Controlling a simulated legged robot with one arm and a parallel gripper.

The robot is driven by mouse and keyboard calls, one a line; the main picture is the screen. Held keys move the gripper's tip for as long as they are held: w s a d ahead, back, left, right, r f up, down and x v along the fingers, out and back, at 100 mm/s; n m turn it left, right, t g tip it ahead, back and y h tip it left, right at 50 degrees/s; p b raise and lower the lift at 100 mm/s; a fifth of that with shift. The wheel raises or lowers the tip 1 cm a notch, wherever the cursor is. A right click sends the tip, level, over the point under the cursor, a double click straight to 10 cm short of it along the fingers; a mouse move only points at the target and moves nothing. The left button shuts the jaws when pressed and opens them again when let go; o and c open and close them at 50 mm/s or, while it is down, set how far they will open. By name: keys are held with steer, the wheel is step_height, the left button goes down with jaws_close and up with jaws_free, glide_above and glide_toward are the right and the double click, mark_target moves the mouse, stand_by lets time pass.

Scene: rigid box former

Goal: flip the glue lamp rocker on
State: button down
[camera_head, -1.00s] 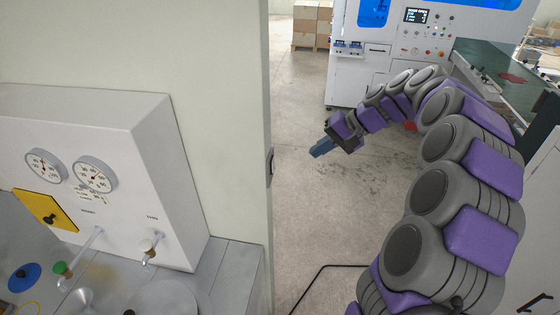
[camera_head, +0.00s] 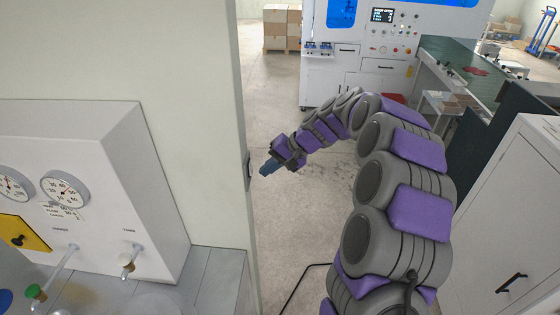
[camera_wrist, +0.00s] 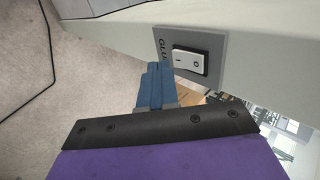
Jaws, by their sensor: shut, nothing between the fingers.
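The glue lamp rocker (camera_wrist: 188,61) is a white rocker marked "I" and "O" in a dark frame. It sits on a grey plate (camera_wrist: 217,45) on the wall's end face, with the letters "GLU" partly visible. In the head view the plate (camera_head: 248,170) shows edge-on at the wall edge. My gripper (camera_wrist: 154,69) has blue fingers closed together, with nothing held. In the wrist view the fingertips appear just left of and below the rocker; contact cannot be told. In the head view my gripper (camera_head: 265,171) is just right of the plate, with a small gap.
The pale wall (camera_head: 213,110) stands left of my arm. A blue-windowed machine (camera_head: 375,45) stands at the back, a white cabinet (camera_head: 510,230) at right. Floor (camera_head: 280,215) below my gripper is open.

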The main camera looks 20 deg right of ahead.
steer(key=shift+w+a, duration=0.3)
steer(key=shift+w, duration=0.15)
steer(key=shift+w+a+f, duration=0.1)
steer(key=shift+a+r+p, duration=0.25)
steer(key=shift+r+p, duration=0.15)
steer(key=shift+r, duration=0.45)
steer(key=shift+a, duration=0.15)
steer(key=shift+f, duration=0.1)
